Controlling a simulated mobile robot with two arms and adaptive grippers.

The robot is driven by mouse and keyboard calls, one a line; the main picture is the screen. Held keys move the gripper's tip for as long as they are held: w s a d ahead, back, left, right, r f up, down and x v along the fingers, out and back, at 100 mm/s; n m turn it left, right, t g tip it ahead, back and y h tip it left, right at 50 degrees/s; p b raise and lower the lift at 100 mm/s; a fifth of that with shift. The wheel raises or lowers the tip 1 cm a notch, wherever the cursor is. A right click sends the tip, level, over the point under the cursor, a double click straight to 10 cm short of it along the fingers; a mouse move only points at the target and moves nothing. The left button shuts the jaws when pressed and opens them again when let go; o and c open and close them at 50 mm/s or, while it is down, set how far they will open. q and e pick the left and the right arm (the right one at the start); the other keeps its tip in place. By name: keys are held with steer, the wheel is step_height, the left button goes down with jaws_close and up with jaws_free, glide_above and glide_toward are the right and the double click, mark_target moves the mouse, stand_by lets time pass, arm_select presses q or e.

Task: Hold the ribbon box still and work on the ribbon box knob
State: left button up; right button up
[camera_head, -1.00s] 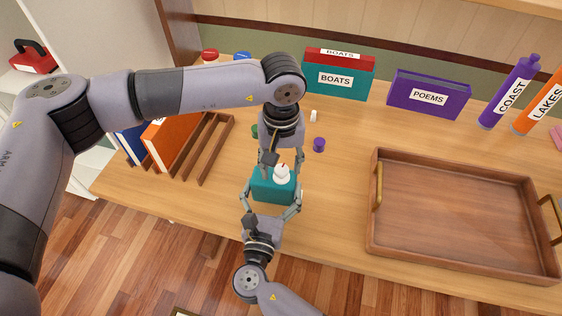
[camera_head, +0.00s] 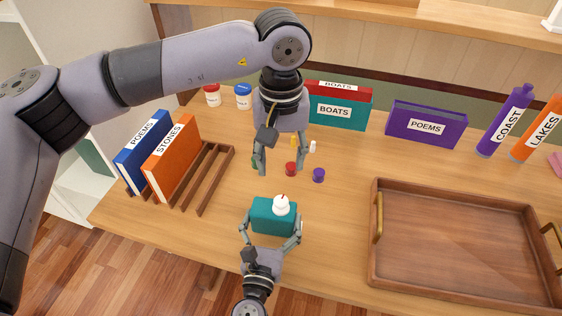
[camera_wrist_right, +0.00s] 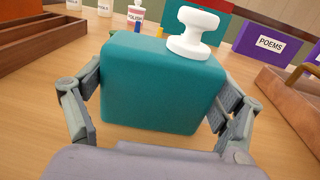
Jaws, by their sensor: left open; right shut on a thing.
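The ribbon box (camera_head: 272,216) is a teal block standing on the table near its front edge. It also shows large in the right wrist view (camera_wrist_right: 160,88). Its white knob (camera_head: 281,204) sits on top, upright, and shows clearly in the right wrist view (camera_wrist_right: 194,32). My right gripper (camera_head: 270,234) is shut on the box, one finger on each side. My left gripper (camera_head: 279,172) is open and empty, above and behind the box, apart from the knob.
A wooden tray (camera_head: 374,280) stands at the right. A wooden rack (camera_head: 217,180) with the POEMS and STONES books is at the left. Small red (camera_head: 291,169) and purple (camera_head: 319,175) pieces lie behind the box. BOATS (camera_head: 335,112) and purple POEMS (camera_head: 426,125) boxes stand at the back.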

steer(key=o, duration=1.1)
